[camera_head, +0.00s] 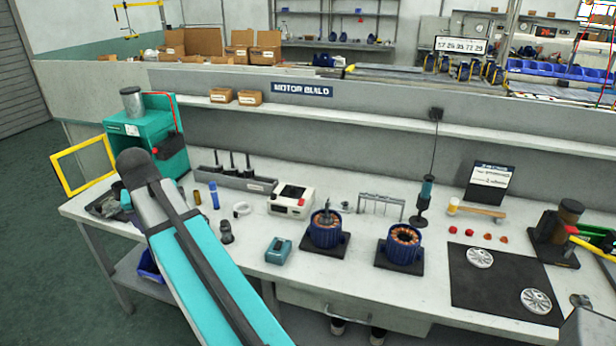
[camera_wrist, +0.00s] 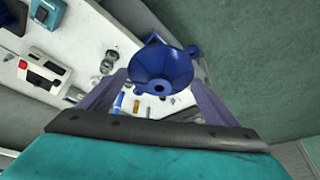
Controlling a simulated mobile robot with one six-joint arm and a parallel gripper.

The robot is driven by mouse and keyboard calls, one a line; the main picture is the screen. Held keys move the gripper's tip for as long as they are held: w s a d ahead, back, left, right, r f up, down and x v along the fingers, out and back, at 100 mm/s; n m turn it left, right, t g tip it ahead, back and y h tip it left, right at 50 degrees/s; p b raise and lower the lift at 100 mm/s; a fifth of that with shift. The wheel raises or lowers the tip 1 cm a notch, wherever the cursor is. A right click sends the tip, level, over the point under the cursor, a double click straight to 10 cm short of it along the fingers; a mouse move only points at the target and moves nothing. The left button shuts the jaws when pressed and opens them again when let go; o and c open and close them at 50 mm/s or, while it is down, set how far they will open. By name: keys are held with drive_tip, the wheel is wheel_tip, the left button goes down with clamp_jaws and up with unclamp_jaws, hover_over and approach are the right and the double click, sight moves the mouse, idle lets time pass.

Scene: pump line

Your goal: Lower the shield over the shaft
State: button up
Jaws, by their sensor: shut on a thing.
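A blue, funnel-shaped shield (camera_wrist: 165,65) with small lugs on its rim and a hole in its middle is between the fingers of my gripper (camera_wrist: 158,85) in the wrist view. The gripper is shut on it, and it hangs clear of the bench. In the head view the gripper and shield cannot be made out, with my arm in front. There, a blue ribbed motor housing (camera_head: 325,234) stands on a dark pad at mid-bench. A grey shaft (camera_head: 326,207) stands up from its copper windings. The shield is well to the left of this shaft, not over it.
A second blue housing (camera_head: 403,245), open on top, stands right of the first. A white-and-red device (camera_head: 291,201), a teal box (camera_head: 278,250) and a rack (camera_head: 381,206) stand nearby. A hanging driver (camera_head: 425,195) is at the back. A teal press (camera_head: 150,140) with a yellow frame (camera_head: 68,178) is at left.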

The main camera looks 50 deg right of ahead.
drive_tip(key=s+d+r+m+g+h+p, duration=0.15)
drive_tip(key=s+d+m, duration=0.35)
drive_tip(key=d, duration=0.7)
drive_tip(key=s+d+m+g+h+p, duration=0.15)
drive_tip(key=s+d+m, duration=0.35)
drive_tip(key=d, duration=0.7)
drive_tip(key=s+d+r+m+g+y+p, duration=0.1)
drive_tip(key=s+d+m, duration=0.7)
drive_tip(key=s+d, duration=0.8)
drive_tip(key=shift+s+r+m+g+y+p, duration=0.15)
drive_tip(key=shift+s+m+g+y+p, duration=0.2)
drive_tip(key=shift+g+p, duration=0.6)
drive_tip(key=shift+w+b, duration=0.1)
drive_tip(key=shift+b, duration=0.25)
drive_tip(key=shift+f+b, duration=1.15)
drive_tip(key=shift+f, duration=1.1)
drive_tip(key=shift+f+b, duration=1.25)
drive_tip(key=shift+f, duration=1.35)
